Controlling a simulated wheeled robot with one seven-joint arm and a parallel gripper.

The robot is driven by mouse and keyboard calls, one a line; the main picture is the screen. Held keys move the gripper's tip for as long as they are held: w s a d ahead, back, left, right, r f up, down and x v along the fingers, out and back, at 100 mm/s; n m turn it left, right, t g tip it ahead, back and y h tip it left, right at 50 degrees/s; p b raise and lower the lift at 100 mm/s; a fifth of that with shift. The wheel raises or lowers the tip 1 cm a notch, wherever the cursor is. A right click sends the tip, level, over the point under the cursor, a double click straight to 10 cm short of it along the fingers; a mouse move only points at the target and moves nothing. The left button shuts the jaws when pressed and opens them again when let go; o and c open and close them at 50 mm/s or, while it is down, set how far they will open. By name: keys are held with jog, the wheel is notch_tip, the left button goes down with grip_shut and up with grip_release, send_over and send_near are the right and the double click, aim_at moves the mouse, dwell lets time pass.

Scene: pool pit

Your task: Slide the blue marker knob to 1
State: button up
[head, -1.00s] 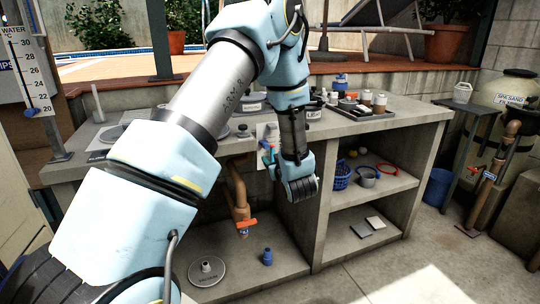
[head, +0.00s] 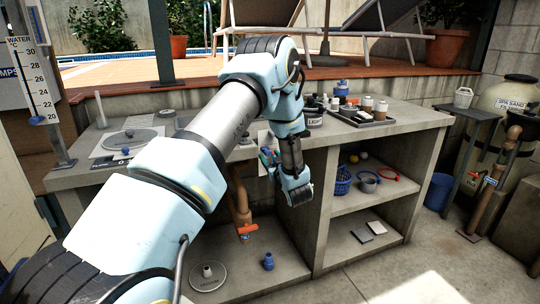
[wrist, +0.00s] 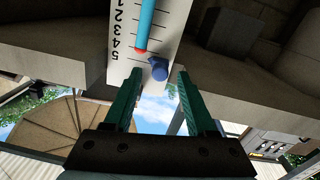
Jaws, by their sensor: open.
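In the wrist view, a white scale panel (wrist: 128,72) carries black numbers 1 to 5 and a light-blue bar (wrist: 145,25) ending in a red tip. The blue marker knob (wrist: 159,69) sits near the 5 end of the scale, beside that tip. My gripper (wrist: 155,80) is open, its two green fingers on either side of the knob with gaps; I cannot tell how deep the knob lies between them.
A concrete counter (head: 400,112) with open shelves stands close by my arm. A dark tray (head: 362,117) with several bottles is on it. An orange valve handle (head: 247,229) sits below my gripper. A WATER thermometer board (head: 35,85) stands at left.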

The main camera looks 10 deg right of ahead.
jog(key=shift+w, duration=0.25)
grip_shut()
dwell(0.3)
dwell(0.9)
